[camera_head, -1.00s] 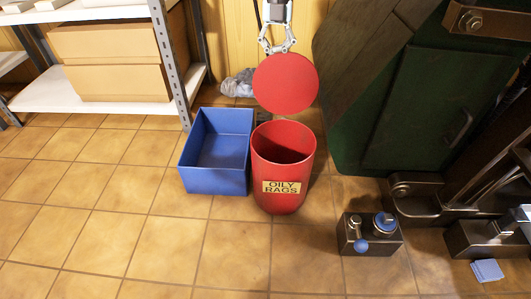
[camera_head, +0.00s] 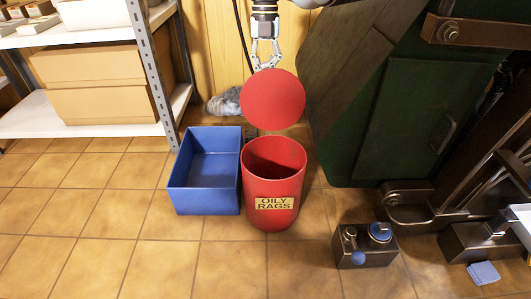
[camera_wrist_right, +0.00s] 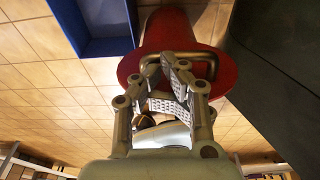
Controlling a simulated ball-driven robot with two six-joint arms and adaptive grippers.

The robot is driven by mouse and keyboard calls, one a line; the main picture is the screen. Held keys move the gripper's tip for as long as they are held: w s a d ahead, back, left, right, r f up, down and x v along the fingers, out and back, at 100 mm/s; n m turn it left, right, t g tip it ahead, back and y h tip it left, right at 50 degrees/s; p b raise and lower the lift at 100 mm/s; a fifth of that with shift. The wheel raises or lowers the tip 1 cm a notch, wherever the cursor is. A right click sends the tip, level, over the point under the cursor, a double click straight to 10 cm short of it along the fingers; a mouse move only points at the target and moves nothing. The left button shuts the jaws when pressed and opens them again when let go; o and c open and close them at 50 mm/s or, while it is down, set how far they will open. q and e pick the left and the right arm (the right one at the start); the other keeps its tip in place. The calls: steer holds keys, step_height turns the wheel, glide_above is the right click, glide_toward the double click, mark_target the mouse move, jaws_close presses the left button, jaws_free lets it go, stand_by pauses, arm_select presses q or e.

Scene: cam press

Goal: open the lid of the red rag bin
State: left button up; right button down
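The red rag bin (camera_head: 272,217) stands on the tiled floor with an "OILY RAGS" label on its front. Its round red lid (camera_head: 272,98) is raised, standing up at the back of the rim, and the dark inside of the bin shows. My right gripper (camera_head: 265,65) is just behind and above the lid's top edge. In the right wrist view, the open fingers of my right gripper (camera_wrist_right: 162,68) are close to the brass handle (camera_wrist_right: 211,66) on the lid (camera_wrist_right: 224,80). Whether they touch it I cannot tell. My left gripper is not in view.
A blue open box (camera_head: 207,193) stands close beside the bin on the left. A shelf with cardboard boxes (camera_head: 100,88) is further left. A dark green machine (camera_head: 400,120) is on the right. A small block with blue knobs (camera_head: 366,247) sits on the floor.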

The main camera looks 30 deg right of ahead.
step_height(320, 180, up, 12)
steer(key=w+d, duration=0.1)
steer(key=shift+w, duration=0.3)
steer(key=shift+f, duration=0.15)
